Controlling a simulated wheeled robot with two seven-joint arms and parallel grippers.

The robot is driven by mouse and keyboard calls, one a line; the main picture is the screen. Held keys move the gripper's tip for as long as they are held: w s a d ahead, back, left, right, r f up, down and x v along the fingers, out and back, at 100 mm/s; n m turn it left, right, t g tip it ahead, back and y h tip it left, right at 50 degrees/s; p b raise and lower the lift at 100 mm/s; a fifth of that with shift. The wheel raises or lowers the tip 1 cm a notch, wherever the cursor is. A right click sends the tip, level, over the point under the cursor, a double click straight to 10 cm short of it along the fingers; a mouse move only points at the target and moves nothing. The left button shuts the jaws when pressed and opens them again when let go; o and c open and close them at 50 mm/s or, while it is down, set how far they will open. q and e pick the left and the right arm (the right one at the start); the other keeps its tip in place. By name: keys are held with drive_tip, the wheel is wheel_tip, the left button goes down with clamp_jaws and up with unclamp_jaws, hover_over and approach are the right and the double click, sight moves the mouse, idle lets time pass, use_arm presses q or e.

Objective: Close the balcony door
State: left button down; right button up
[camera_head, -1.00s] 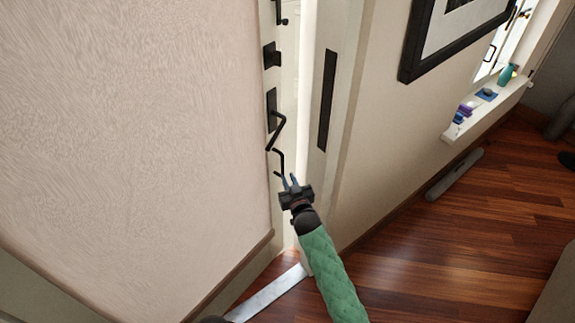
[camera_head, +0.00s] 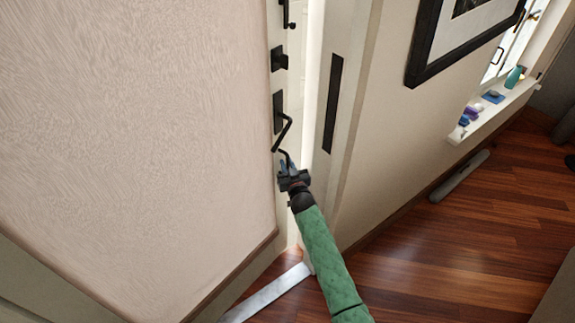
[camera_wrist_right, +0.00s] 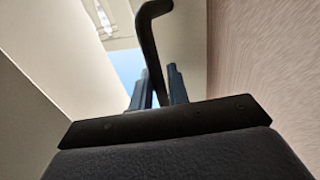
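The balcony door (camera_head: 293,75) is a pale panel behind the beige wall's edge, with a bright strip between it and the white frame at right. It carries a black lever handle (camera_head: 284,133) with a bent bar. My right gripper (camera_head: 288,167) is at the handle's lower end. In the right wrist view, the dark handle bar (camera_wrist_right: 150,35) runs down between the two fingers (camera_wrist_right: 158,88). The fingers stand apart, with the bar between them; firm contact is not clear. My left gripper is not in view.
The textured beige wall (camera_head: 130,120) fills the left side, close to my right arm. A metal floor strip (camera_head: 268,293) crosses the doorway. A framed picture (camera_head: 460,35) and a windowsill (camera_head: 500,112) with small items are at right. Wooden floor (camera_head: 460,240) is open there.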

clamp_jaws()
